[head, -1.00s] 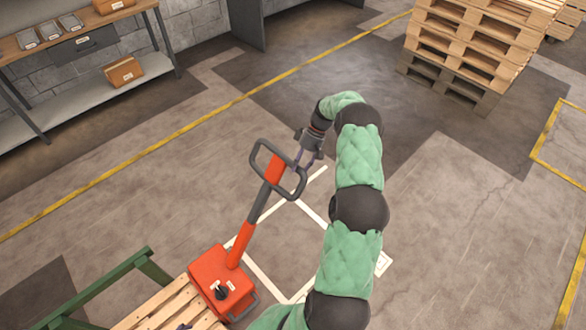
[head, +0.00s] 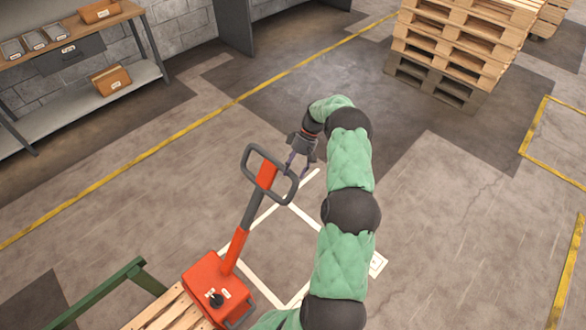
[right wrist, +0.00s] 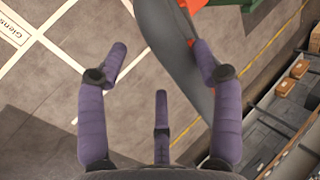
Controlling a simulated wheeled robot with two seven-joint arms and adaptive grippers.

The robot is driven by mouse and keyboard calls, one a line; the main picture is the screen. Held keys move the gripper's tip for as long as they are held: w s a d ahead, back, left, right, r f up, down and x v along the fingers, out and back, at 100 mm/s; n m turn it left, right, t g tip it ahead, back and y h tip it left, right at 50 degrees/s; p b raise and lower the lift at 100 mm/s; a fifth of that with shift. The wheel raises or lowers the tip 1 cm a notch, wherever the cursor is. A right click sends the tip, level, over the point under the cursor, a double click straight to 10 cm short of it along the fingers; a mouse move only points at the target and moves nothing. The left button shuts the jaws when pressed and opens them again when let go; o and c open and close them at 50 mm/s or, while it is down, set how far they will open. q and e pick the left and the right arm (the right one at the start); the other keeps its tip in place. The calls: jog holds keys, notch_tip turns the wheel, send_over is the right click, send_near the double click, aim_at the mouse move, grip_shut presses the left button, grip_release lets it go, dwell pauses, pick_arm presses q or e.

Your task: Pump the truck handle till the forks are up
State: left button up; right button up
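The pallet truck has a red-orange body (head: 212,285) and a tilted shaft (head: 240,237) that ends in a dark grey loop handle (head: 249,166). My right gripper (head: 298,172) is at the right side of the loop, with its purple fingers spread. In the right wrist view the grey handle bar (right wrist: 170,45) runs between the spread fingers, closer to the right one. I cannot tell whether that finger touches it. The right gripper (right wrist: 160,80) is not closed on the bar. The forks are hidden. My left gripper is not in view.
A wooden pallet (head: 165,312) lies by the truck body, beside a green frame (head: 105,290). A stack of pallets (head: 462,45) stands at the back right. A workbench with shelf (head: 90,110) is at the far left. The floor around the handle is clear.

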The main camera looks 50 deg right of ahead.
jog(key=v, duration=1.2)
jog(key=shift+a+f, duration=0.1)
